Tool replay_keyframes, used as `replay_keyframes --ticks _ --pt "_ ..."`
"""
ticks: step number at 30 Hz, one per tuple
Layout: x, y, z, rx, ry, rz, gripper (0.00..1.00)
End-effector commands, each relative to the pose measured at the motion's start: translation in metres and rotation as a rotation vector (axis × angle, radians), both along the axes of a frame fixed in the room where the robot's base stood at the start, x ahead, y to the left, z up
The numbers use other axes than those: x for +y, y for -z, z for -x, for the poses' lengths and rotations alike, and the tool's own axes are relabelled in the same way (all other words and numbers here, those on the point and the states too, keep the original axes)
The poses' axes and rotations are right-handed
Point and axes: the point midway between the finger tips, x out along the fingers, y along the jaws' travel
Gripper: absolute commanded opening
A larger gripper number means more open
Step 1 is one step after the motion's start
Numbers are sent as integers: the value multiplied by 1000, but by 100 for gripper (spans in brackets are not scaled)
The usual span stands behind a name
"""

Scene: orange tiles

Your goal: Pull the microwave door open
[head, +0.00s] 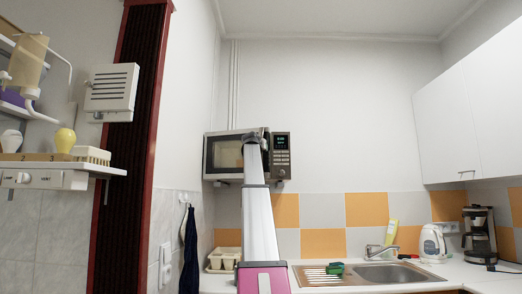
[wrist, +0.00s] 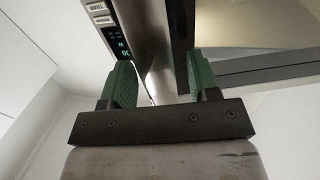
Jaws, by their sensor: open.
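The microwave (head: 281,172) is mounted on the wall at mid-height in the head view. Its door (head: 221,153) looks shut, with the control panel (head: 281,150) to its right. My arm covers part of the door near the panel. In the wrist view my gripper (wrist: 160,74) is open, its two green fingers apart. A silver vertical strip (wrist: 153,45), which looks like the door handle, runs down between the fingers. I cannot tell whether either finger touches it. The control panel (wrist: 118,42) is at left and the door window (wrist: 265,30) at right.
Below are a counter with a sink (head: 385,272), a dish rack (head: 224,260), a white kettle (head: 432,244) and a coffee maker (head: 479,236). White wall cabinets (head: 455,125) are at right. A shelf (head: 60,168) juts out at left. The wall space left of the microwave is bare.

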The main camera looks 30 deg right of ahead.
Motion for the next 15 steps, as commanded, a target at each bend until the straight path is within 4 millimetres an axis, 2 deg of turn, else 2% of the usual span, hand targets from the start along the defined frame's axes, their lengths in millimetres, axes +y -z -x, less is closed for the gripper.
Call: replay_keyframes --ticks 1,3,7,11,15 --pt "16 1 15 -1 3 1 55" --pt "34 0 30 -1 13 1 55" --pt "61 -2 55 -1 30 0 55" --pt "75 -3 69 -2 43 -1 55" --pt "76 -5 69 -1 47 -1 55"
